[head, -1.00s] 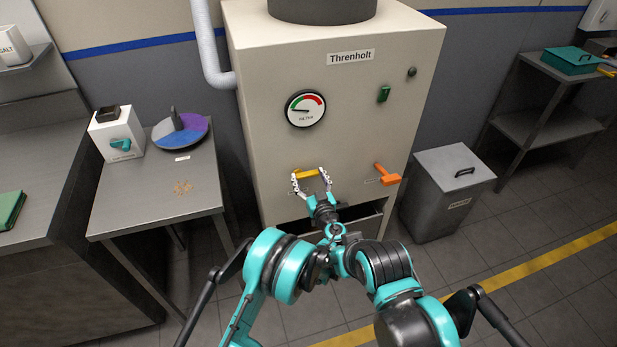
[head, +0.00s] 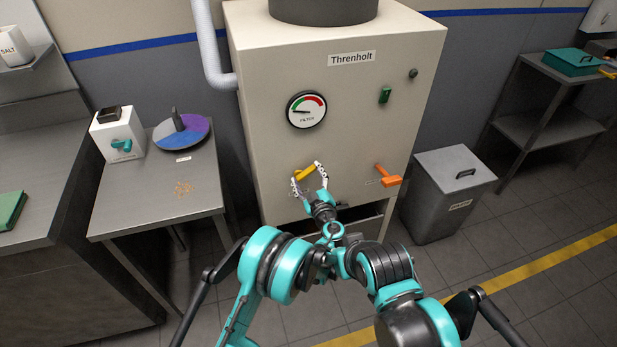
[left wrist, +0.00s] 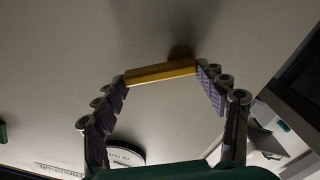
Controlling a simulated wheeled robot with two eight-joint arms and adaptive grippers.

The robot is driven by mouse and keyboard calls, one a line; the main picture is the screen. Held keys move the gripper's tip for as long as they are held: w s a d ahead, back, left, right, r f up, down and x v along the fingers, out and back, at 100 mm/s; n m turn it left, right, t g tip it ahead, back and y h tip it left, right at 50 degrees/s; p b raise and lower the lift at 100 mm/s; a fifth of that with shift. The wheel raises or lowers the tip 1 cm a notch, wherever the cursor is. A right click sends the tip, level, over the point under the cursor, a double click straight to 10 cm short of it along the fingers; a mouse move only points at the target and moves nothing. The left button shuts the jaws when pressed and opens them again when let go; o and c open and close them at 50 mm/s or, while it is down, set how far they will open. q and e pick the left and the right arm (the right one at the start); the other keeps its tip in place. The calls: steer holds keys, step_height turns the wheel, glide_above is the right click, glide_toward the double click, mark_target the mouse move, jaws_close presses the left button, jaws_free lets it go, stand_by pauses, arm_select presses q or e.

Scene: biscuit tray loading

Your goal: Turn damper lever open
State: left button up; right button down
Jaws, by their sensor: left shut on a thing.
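A yellow lever (head: 305,174) sits on the lower front of the beige Threnholt cabinet (head: 265,120). It slants, with its right end higher in the head view. My left gripper (head: 308,175) is shut on it, with one fingertip at each end. An orange lever (head: 388,176) is on the same panel further right, apart from the gripper. I cannot read the labels beside the levers. My right gripper is not in view.
The round filter gauge (head: 307,110) and a green switch (head: 384,95) are higher on the cabinet. A lidded grey bin (head: 440,215) stands to the right. A steel table (head: 150,205) with a white box (head: 117,135) stands to the left.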

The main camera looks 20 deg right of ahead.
arm_select(q)
steer(key=n, duration=0.3)
steer(key=a+n, duration=0.1)
steer(key=shift+r+n, duration=0.3)
steer(key=shift+r, duration=0.05)
steer(key=shift+a+r+n, duration=0.1)
steer(key=shift+a+n, duration=0.2)
steer(key=shift+n, duration=0.95)
steer(key=shift+a+n, duration=0.3)
steer(key=shift+n, duration=0.95)
steer(key=o, duration=1.7)
steer(key=s, duration=1.2)
steer(key=shift+d, duration=0.15)
